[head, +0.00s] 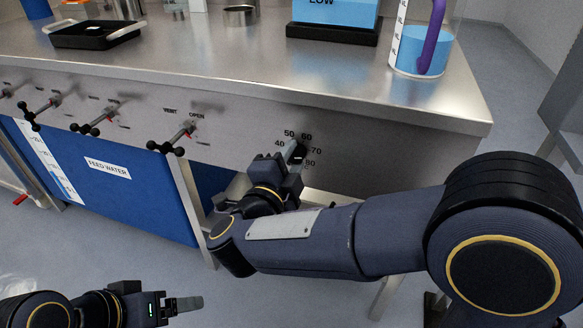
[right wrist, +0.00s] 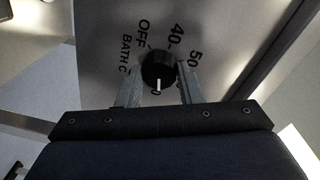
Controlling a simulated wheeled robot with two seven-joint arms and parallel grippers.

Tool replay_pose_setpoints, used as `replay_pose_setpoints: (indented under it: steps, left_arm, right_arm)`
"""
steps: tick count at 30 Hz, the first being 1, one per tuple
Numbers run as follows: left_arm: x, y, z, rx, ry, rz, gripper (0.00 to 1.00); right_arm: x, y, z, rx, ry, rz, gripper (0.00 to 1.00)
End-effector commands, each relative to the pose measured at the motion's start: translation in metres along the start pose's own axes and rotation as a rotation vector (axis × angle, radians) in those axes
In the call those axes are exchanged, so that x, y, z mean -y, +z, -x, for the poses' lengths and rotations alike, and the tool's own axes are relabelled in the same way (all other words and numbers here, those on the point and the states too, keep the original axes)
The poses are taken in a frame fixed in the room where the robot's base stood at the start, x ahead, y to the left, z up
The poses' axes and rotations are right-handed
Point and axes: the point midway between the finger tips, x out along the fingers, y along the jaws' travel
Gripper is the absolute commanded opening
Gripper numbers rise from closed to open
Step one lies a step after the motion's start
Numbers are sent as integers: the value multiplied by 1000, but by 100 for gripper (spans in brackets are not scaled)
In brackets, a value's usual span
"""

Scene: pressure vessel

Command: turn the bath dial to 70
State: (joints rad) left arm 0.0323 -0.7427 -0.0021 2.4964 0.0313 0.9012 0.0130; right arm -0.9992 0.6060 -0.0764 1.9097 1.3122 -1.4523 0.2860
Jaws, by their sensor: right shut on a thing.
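The bath dial (right wrist: 158,68) is a round black knob with a white pointer line on the front metal panel. My right gripper (right wrist: 159,78) is shut on it, one finger on each side. In the right wrist view the pointer is towards the bottom, at a digit partly hidden; I cannot tell which number. OFF, 40 and 50 show around the top and right. In the head view the bath dial (head: 297,148) is partly covered by my right gripper (head: 293,158), with 40 to 80 printed around it. My left gripper (head: 185,304) is low at the front left, apart from everything.
Several valve handles (head: 180,135) stick out of the panel to the left. A blue feed water tank (head: 110,185) is below them. On the bench are a black tray (head: 85,42), a metal cup (head: 240,15) and a jug of blue liquid (head: 415,60) near the right edge.

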Motion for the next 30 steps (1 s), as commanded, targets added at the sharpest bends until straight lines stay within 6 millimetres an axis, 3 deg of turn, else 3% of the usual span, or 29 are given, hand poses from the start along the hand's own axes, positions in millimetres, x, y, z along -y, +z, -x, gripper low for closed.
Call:
replay_pose_setpoints:
  steps: [23, 24, 28, 30]
  left_arm:
    - [4, 4, -9, 0, 0, 0, 84]
    - [4, 4, -9, 0, 0, 0, 84]
    - [4, 4, -9, 0, 0, 0, 84]
    - [4, 4, -9, 0, 0, 0, 84]
  right_arm:
    - [-2, 1, 1, 9, 8, -92, 10]
    - [-2, 1, 1, 9, 8, -92, 38]
    - [-1, 1, 1, 8, 6, -92, 55]
    - [-1, 1, 0, 7, 6, -92, 55]
